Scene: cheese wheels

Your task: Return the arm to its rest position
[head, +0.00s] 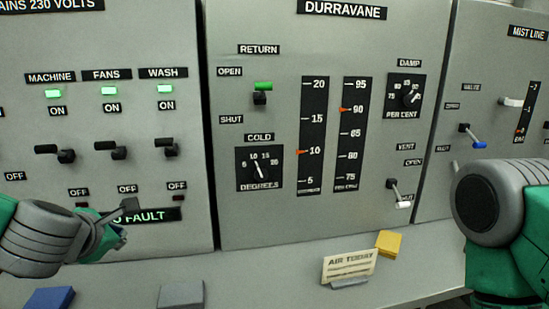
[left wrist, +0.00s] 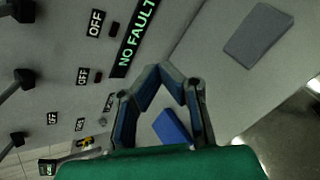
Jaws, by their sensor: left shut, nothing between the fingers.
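My left gripper (head: 126,222) comes in at the lower left of the head view, in front of the lower part of the left panel (head: 190,80). It partly covers the "NO FAULT" sign (head: 160,215). In the left wrist view the left gripper (left wrist: 172,74) has its fingertips together with nothing between them. It appears apart from the panel.
The middle panel has a green-tipped lever (head: 262,93) and a white-tipped lever (head: 399,194). The ledge holds an "AIR TODAY" card (head: 349,264), a yellow block (head: 389,243), a grey block (head: 181,295) and a blue block (head: 49,299).

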